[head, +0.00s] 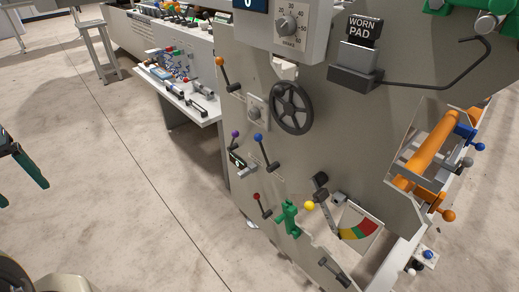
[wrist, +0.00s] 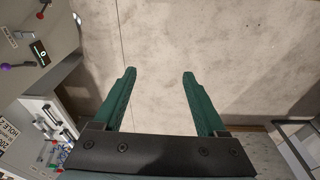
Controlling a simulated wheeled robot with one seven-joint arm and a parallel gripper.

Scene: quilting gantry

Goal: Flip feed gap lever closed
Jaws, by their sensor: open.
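Several knobbed levers stand on the grey machine panel (head: 330,130) in the head view: an orange-knobbed lever (head: 228,75), a purple-knobbed lever (head: 236,136), a blue-knobbed lever (head: 264,150), a red-knobbed lever (head: 261,205) and a yellow-knobbed lever (head: 321,206) beside a red, yellow and green scale (head: 361,230). I cannot tell which is the feed gap lever; no readable label names it. My gripper (wrist: 158,74) has green fingers spread apart with nothing between them. In the head view it shows at the far left edge, well away from the panel.
A black handwheel (head: 292,108), a dial box (head: 288,27) and a "WORN PAD" sign (head: 364,27) are on the panel. A green clamp-like part (head: 290,217) sits near the red-knobbed lever. A white bench (head: 190,98) with tools stands behind. The floor at left is mostly clear.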

